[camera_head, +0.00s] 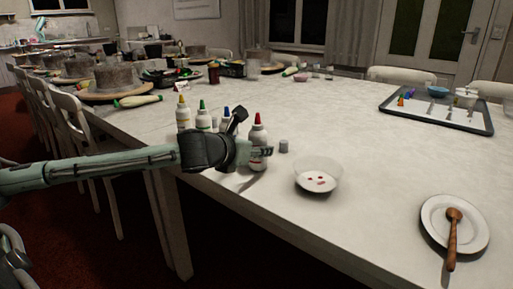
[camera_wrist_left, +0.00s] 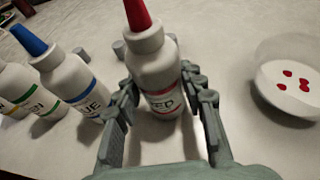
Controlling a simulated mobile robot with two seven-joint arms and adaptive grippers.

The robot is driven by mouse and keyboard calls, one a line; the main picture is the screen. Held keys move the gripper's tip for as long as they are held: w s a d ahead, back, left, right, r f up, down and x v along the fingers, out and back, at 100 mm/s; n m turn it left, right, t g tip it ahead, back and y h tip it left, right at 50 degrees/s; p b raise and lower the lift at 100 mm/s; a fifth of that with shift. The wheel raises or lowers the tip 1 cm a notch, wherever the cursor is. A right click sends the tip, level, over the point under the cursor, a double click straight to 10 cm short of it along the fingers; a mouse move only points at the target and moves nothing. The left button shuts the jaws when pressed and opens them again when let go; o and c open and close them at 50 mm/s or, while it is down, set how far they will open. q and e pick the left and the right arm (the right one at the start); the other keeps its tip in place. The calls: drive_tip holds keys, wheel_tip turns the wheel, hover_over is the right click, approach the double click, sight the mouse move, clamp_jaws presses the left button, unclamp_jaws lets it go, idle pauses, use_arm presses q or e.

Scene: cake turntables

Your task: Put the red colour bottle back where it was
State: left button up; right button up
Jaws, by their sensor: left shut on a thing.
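The red colour bottle (camera_head: 258,133), white with a red cone tip, is upright near the table's front edge. My left gripper (camera_head: 262,152) is shut on its body. In the left wrist view the red bottle (camera_wrist_left: 155,68) is between the two fingers, with part of its "RED" label showing. I cannot tell whether its base touches the table. To its left, the blue bottle (camera_wrist_left: 70,77) stands, with the green bottle (camera_head: 203,121) and yellow bottle (camera_head: 183,117) beyond in a row. My right gripper is not in view.
A clear bowl (camera_head: 318,174) with red drops inside stands right of the red bottle. A small grey cap (camera_head: 283,146) lies between them. A plate (camera_head: 433,217) with a wooden spoon is at the front right. A tray (camera_head: 465,123) of tools lies farther back. The middle of the table is clear.

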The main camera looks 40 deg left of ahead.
use_arm(q)
drive_tip(key=shift+f, duration=0.1)
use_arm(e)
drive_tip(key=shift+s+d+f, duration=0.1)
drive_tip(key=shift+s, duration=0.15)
use_arm(q)
drive_tip(key=o, duration=0.8)
drive_tip(key=shift+c, duration=0.2)
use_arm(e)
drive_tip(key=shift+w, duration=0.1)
use_arm(q)
drive_tip(key=shift+f+b, duration=0.25)
drive_tip(key=shift+b, duration=0.5)
drive_tip(key=v, duration=0.4)
drive_tip(key=shift+r, duration=0.1)
drive_tip(key=shift+v, duration=1.15)
drive_tip(key=shift+s+d+r, duration=0.15)
drive_tip(key=shift+s+r, duration=0.2)
drive_tip(key=shift+s, duration=0.3)
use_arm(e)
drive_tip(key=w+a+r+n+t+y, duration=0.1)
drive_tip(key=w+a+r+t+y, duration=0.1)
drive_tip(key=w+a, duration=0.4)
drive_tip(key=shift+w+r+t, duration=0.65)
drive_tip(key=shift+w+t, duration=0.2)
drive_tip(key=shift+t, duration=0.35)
